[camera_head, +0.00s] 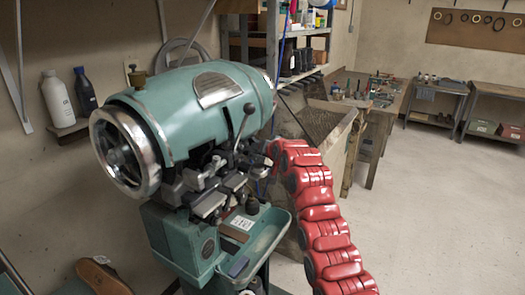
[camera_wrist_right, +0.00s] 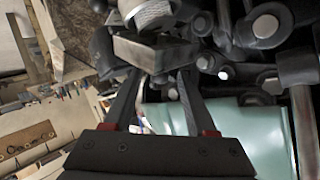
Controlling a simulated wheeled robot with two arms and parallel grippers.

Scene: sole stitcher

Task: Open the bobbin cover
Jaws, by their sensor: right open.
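The green sole stitcher (camera_head: 180,105) stands at the left in the head view, with a chrome handwheel (camera_head: 118,150) on its left end. Its metal stitching parts (camera_head: 205,190) sit under the green barrel. I cannot tell for certain which part is the bobbin cover. My red right arm comes in from the lower right and ends close to the machine's right side. In the right wrist view my right gripper (camera_wrist_right: 159,76) is open, its two dark fingers pointing at a metal block (camera_wrist_right: 152,52) below a round ridged knob (camera_wrist_right: 147,12). Whether the fingertips touch the block is unclear. My left gripper is out of view.
A green tray (camera_head: 258,240) juts from the machine's front under the stitching parts, with small items on it. A black-knobbed lever (camera_head: 244,120) stands near the barrel. A workbench (camera_head: 375,95) with tools is behind my arm. The floor (camera_head: 440,200) at the right is clear.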

